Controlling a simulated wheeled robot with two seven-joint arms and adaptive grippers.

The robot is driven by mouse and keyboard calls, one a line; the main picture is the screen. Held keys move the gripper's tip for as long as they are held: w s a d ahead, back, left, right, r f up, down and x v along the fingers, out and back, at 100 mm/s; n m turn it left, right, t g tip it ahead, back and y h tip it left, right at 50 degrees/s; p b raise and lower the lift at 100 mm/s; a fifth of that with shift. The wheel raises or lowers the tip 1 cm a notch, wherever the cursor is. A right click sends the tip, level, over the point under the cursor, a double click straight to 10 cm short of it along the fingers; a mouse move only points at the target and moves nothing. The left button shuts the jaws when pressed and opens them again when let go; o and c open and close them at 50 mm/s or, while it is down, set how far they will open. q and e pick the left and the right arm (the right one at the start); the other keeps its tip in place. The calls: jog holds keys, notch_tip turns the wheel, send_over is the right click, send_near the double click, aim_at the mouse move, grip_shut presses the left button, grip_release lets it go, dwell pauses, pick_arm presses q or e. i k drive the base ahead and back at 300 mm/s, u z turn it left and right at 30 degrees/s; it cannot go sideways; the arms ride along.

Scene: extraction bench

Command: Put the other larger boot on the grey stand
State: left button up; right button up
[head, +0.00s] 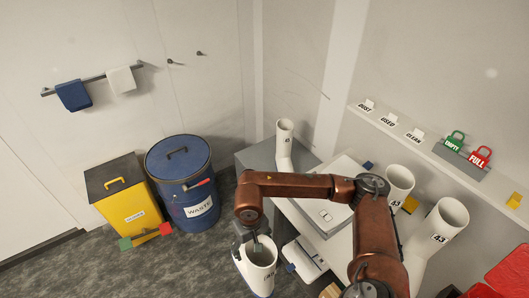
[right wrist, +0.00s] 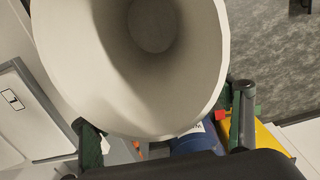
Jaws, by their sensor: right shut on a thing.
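My right gripper (head: 252,242) is shut on a white boot (head: 258,272) at its open top. In the right wrist view the boot's round opening (right wrist: 110,60) fills the upper left, beside the gripper fingers (right wrist: 165,130). The grey stand (head: 252,157) is at the back and has one white boot (head: 284,145) upright on it. Two more white boots marked 43 stand at the right, one behind (head: 399,182) and one nearer (head: 448,218). My left gripper is not in view.
A blue waste drum (head: 182,178) and a yellow bin (head: 128,205) stand on the floor at left. A wall shelf (head: 400,132) with labels and padlocks runs above the bench at right. A white case (head: 335,212) lies on the bench, partly behind my arm.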

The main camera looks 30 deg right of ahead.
aim_at(269, 156)
jog(key=z, duration=0.1)
jog(key=i, duration=1.25)
jog(key=z, duration=0.45)
jog(key=i, duration=1.7)
jog(key=z, duration=0.3)
